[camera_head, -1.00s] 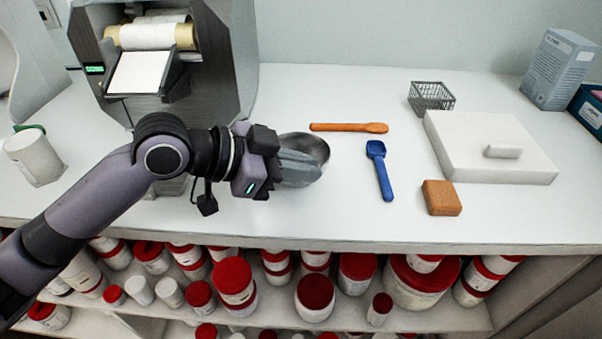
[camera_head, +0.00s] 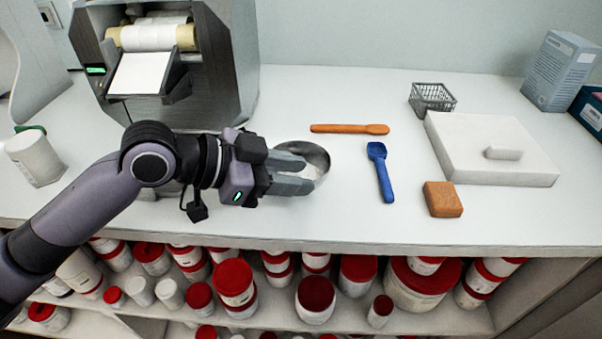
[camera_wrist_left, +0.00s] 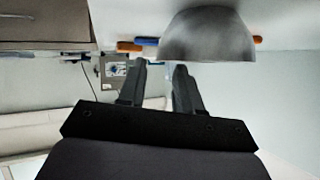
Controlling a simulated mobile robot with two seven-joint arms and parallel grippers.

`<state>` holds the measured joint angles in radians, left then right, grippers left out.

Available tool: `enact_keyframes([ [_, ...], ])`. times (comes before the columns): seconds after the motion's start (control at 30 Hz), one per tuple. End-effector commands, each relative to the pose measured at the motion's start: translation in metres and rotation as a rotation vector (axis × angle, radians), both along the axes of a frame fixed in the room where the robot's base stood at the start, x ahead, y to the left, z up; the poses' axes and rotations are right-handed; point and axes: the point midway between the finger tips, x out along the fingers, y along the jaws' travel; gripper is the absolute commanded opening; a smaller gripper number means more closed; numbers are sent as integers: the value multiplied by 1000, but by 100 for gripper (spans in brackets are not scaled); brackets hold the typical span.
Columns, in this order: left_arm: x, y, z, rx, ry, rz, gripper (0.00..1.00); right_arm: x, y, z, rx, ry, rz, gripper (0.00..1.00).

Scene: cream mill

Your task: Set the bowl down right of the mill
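The metal bowl (camera_head: 318,158) stands upright on the white counter, to the right of the grey mill (camera_head: 222,65) and nearer the front edge. Its left side is partly hidden by my left gripper (camera_head: 308,176). The left gripper is open, its two grey fingers apart, with the tips close to the bowl's near-left side. In the left wrist view the picture is upside down; the bowl (camera_wrist_left: 207,35) lies beyond the spread fingers (camera_wrist_left: 160,75), and nothing is clamped between them. Whether a finger still touches the bowl I cannot tell. My right gripper is not in view.
An orange spatula (camera_head: 350,129) and a blue scoop (camera_head: 381,172) lie right of the bowl. Further right are a brown block (camera_head: 442,199), a white slab (camera_head: 490,147) and a wire basket (camera_head: 432,97). A white container (camera_head: 34,158) stands at far left. Red-lidded jars fill the shelf below.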

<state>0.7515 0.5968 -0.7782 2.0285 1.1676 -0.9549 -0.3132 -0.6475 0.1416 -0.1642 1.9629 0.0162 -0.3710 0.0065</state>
Motion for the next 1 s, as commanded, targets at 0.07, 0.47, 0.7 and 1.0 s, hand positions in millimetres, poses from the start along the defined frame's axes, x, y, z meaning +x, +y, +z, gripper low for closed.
enact_keyframes([
  [0.07,-6,13,6,5,-2,2,34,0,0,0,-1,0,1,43],
  [0.47,-31,70,39,2,1,2,34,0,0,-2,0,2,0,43],
  [0.7,-36,81,47,2,1,-1,34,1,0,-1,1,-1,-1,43],
  [1.0,-37,81,47,1,1,-2,34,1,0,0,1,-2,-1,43],
])
